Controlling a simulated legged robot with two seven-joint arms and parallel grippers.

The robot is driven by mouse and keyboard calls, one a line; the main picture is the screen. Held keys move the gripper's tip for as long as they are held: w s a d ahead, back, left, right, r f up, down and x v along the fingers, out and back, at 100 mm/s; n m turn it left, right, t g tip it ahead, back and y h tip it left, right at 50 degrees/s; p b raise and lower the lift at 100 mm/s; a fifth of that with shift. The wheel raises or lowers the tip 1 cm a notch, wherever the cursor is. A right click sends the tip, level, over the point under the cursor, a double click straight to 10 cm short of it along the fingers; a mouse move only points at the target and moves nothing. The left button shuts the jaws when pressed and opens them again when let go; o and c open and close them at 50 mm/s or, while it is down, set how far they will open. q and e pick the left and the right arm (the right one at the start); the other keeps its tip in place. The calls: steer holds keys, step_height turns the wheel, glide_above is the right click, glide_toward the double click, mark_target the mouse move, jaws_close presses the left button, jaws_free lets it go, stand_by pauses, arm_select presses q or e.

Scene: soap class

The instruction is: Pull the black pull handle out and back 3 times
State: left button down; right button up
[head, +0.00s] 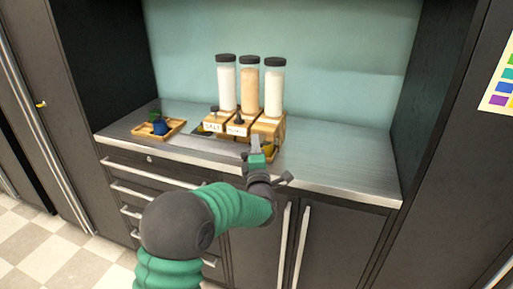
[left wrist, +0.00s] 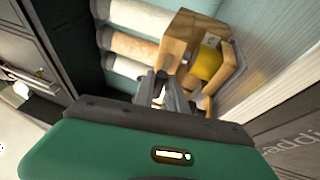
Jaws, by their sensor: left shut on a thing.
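A dispenser with three clear tubes stands on the counter, on wooden bases (head: 271,125) with label plates. Small black pull handles show at the fronts of the left base (head: 214,109) and the middle base (head: 238,119). My left gripper (head: 254,143) is at the front of the right-hand base. It is shut; the black pull handle between its fingers is mostly hidden. In the left wrist view the fingers (left wrist: 163,86) reach to the wooden base (left wrist: 180,42). My right gripper is not in view.
A yellow cup (left wrist: 207,62) sits beside the gripper at the right base. A wooden tray (head: 178,127) with a blue item (head: 160,127) and a green one lies to the left. The steel counter (head: 340,160) is clear on the right.

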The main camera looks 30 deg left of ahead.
arm_select(q)
steer(key=c, duration=1.8)
jaws_free()
steer(key=shift+f, duration=0.1)
steer(key=o, duration=0.3)
steer(key=shift+s, duration=0.2)
steer(key=shift+o, duration=0.2)
steer(key=shift+d, duration=0.1)
steer(key=shift+s+d, duration=0.1)
steer(key=shift+d, duration=0.05)
steer(key=v, duration=1.6)
steer(key=shift+s+d, duration=0.1)
steer(key=shift+s, duration=0.05)
